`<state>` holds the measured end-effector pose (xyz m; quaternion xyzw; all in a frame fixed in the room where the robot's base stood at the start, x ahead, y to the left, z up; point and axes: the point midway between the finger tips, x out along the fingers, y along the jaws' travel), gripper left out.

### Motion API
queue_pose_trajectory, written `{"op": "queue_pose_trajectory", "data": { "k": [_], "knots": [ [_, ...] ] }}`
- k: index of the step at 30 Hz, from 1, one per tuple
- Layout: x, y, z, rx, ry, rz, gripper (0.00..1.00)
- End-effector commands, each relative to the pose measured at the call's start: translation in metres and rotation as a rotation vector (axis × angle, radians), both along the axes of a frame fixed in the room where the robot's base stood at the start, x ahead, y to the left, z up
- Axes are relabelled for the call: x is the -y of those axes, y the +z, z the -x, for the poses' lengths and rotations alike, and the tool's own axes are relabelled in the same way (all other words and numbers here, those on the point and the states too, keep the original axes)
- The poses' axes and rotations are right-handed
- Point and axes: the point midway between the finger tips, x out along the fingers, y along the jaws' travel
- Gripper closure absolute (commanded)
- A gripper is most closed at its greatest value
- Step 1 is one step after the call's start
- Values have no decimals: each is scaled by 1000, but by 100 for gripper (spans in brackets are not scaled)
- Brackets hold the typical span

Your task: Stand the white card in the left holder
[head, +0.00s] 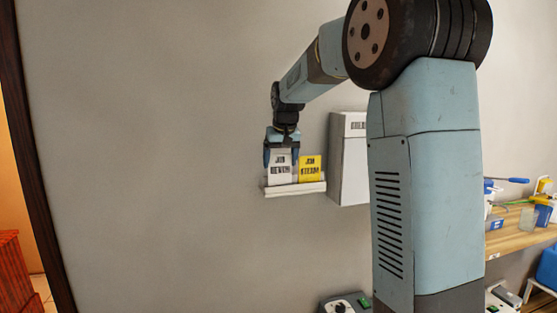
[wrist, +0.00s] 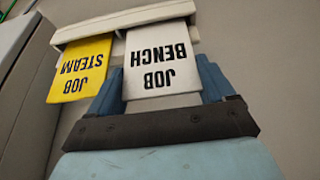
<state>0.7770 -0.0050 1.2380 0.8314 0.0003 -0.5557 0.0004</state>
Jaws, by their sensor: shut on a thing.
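The white card (head: 279,172), printed "JOB BENCH", stands upright at the left part of a white wall ledge (head: 295,190). In the wrist view the white card (wrist: 160,62) appears upside down, its lower edge meeting the ledge (wrist: 125,20). I cannot tell how deep that edge sits. My gripper (head: 280,160) reaches down from above, and its two blue fingers are shut on the card's side edges, as the wrist view shows at the gripper (wrist: 160,75). The separate left holder is hard to make out on the ledge.
A yellow card (head: 310,167), printed "JOB STEAM", stands close to the right of the white card, on the same ledge. A pale wall box (head: 350,160) is just right of the ledge. The wall left of the ledge is bare. A wooden bench (head: 520,235) with tools is far right.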

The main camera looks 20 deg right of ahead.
Motion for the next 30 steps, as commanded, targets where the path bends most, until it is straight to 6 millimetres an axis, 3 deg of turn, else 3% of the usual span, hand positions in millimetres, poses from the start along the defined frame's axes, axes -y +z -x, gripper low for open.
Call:
{"op": "queue_pose_trajectory", "data": {
  "k": [26, 27, 30],
  "knots": [
    [0, -11, 0, -1, 0, 0, 47],
    [0, -11, 0, -1, 0, 0, 16],
    [1, -11, 0, -1, -1, 0, 6]
  ]
}}
